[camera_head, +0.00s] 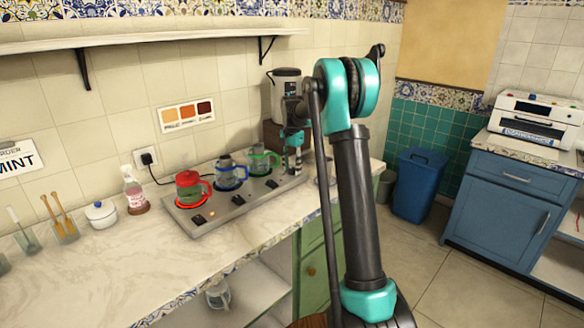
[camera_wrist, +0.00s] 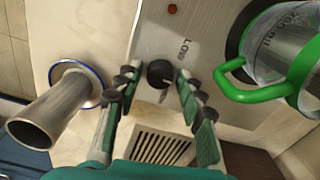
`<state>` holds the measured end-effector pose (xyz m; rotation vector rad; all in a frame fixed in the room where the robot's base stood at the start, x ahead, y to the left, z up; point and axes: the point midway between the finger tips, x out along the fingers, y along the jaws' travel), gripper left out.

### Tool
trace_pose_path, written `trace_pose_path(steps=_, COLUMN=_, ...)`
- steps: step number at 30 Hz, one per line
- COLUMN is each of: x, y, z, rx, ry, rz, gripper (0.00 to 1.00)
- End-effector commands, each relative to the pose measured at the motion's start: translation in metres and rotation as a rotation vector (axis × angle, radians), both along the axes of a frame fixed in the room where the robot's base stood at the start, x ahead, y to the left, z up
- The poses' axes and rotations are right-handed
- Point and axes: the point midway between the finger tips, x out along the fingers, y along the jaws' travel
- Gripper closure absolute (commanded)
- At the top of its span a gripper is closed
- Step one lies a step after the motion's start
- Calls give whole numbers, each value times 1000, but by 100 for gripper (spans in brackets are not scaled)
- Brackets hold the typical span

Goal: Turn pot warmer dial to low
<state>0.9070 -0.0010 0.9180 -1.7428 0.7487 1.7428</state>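The pot warmer (camera_head: 222,212) is a long grey panel on the counter carrying a red pot (camera_head: 189,187), a blue pot (camera_head: 231,173) and a green-handled pot (camera_head: 263,160). In the wrist view, a round black dial (camera_wrist: 160,74) sits on its metal panel (camera_wrist: 205,25), below partly readable lettering beginning "LO". My gripper (camera_wrist: 155,77) is open, with its fingertips on either side of the dial; I cannot tell whether they touch it. In the head view, my gripper (camera_head: 294,150) is at the warmer's far right end, where the dial is hidden. The dial's setting is unclear.
The green-handled pot (camera_wrist: 280,65) stands close on the right in the wrist view. A tall dispenser (camera_head: 285,92) is behind my gripper. A soap bottle (camera_head: 133,190) and white jar (camera_head: 101,214) stand left of the warmer.

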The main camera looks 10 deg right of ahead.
Motion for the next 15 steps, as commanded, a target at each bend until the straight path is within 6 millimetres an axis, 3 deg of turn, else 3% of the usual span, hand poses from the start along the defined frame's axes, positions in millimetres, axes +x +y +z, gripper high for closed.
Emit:
trace_pose_path(steps=1, x=0, y=0, z=0, rx=0, ry=0, rz=0, gripper=71)
trace_pose_path(steps=8, x=0, y=0, z=0, rx=0, ry=0, rz=0, gripper=100)
trace_pose_path(steps=15, x=0, y=0, z=0, rx=0, ry=0, rz=16, gripper=100)
